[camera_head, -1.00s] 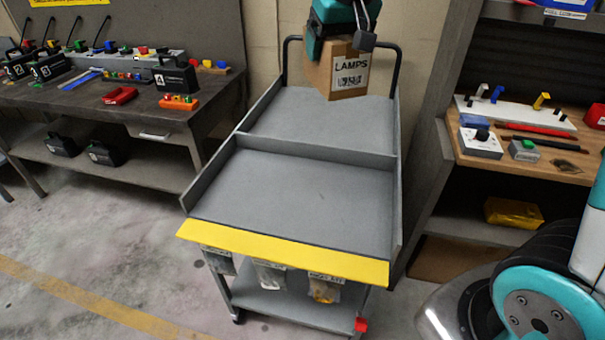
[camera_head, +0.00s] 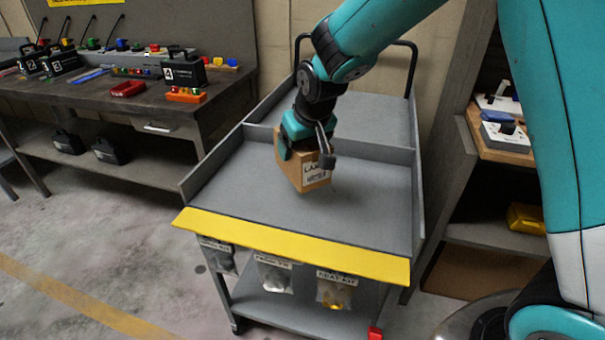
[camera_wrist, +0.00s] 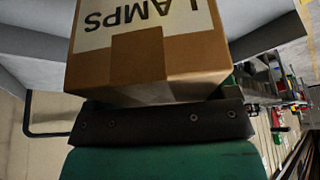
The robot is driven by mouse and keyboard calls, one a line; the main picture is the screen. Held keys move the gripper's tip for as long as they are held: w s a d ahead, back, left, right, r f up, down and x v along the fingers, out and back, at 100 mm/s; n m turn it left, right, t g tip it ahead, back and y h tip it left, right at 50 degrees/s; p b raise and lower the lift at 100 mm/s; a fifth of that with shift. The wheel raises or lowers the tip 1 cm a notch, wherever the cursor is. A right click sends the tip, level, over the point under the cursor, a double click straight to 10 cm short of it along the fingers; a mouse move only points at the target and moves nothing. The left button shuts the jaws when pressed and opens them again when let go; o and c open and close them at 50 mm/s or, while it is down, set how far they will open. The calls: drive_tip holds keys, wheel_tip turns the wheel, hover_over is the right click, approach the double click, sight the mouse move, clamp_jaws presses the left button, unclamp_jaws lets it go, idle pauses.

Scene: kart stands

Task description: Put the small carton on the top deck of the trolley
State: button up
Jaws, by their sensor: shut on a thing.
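The small brown carton (camera_head: 301,170) has a white label reading LAMPS and is in my gripper (camera_head: 308,148), which is shut on it. In the head view the carton is over the front section of the trolley's top deck (camera_head: 240,190), close to the deck's cross divider. I cannot tell whether its base touches the deck. In the wrist view the carton (camera_wrist: 150,70) fills the middle, held against the dark gripper edge (camera_wrist: 160,123), with its label upside down. The fingers partly hide the carton's upper part.
The trolley has low grey side walls, a cross divider (camera_head: 375,151) and a yellow front edge (camera_head: 290,245). Labelled bags (camera_head: 335,291) hang below it. A workbench (camera_head: 130,113) with cases stands left, a shelf unit (camera_head: 490,200) right. The deck's front section is otherwise clear.

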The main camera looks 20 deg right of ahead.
sight(312, 146)
wheel_tip(312, 146, down, 7)
drive_tip(key=shift+f, duration=0.15)
drive_tip(key=shift+f, duration=0.1)
idle(0.3)
drive_tip(key=o, duration=1.1)
drive_tip(key=shift+r, duration=0.35)
drive_tip(key=v, duration=1.1)
drive_tip(key=shift+s+r, duration=0.2)
drive_tip(key=shift+s, duration=0.1)
drive_tip(key=s+a+r+n+g+y, duration=0.1)
drive_tip(key=s+r, duration=0.1)
drive_tip(key=s, duration=0.6)
drive_tip(key=s+a+r+n+g+y, duration=0.1)
drive_tip(key=s+a+r+n+g, duration=0.1)
drive_tip(key=s, duration=0.7)
drive_tip(key=s+a+r+n+g+y, duration=0.1)
drive_tip(key=s+a+r+n, duration=0.1)
drive_tip(key=s, duration=0.6)
drive_tip(key=shift+s+y, duration=0.3)
drive_tip(key=shift+s, duration=0.1)
